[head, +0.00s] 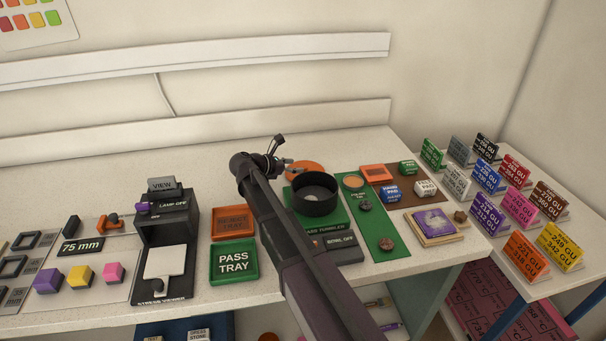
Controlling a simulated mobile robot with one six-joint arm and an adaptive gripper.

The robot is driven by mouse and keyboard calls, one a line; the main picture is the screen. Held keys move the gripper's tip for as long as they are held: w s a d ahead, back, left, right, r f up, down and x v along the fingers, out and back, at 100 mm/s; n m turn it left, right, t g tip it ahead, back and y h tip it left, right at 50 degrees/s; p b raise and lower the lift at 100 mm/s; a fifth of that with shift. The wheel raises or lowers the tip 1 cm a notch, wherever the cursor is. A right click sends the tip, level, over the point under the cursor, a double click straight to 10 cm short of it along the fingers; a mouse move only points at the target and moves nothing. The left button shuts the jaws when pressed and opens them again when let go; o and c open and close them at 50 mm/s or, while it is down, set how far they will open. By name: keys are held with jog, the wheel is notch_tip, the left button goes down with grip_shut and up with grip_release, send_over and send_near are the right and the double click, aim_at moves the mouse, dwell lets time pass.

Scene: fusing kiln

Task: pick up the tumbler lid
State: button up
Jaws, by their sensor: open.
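The tumbler is a black open-topped round drum (316,204) on a green base, with a grey inside. A flat orange disc (309,168), which looks like the tumbler lid, lies just behind the drum. My gripper (284,151) is open and empty, close to the disc's left side in the picture. My arm comes up from the bottom and hides part of the tumbler's base and label. I cannot tell the gap in height between my gripper and the disc.
Left of my arm are a reject tray (234,222), a green pass tray (234,277) and a black stress viewer (166,235). A green mat (383,256) with small pieces lies right of the tumbler. Behind the disc, the bench is clear to the wall.

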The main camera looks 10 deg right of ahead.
aim_at(305, 167)
jog(key=b+x, duration=0.1)
jog(key=x, duration=0.2)
jog(key=shift+f+b, duration=0.4)
jog(key=shift+f, duration=0.05)
jog(key=shift+x, duration=0.8)
jog(key=shift+r, duration=0.1)
grip_shut()
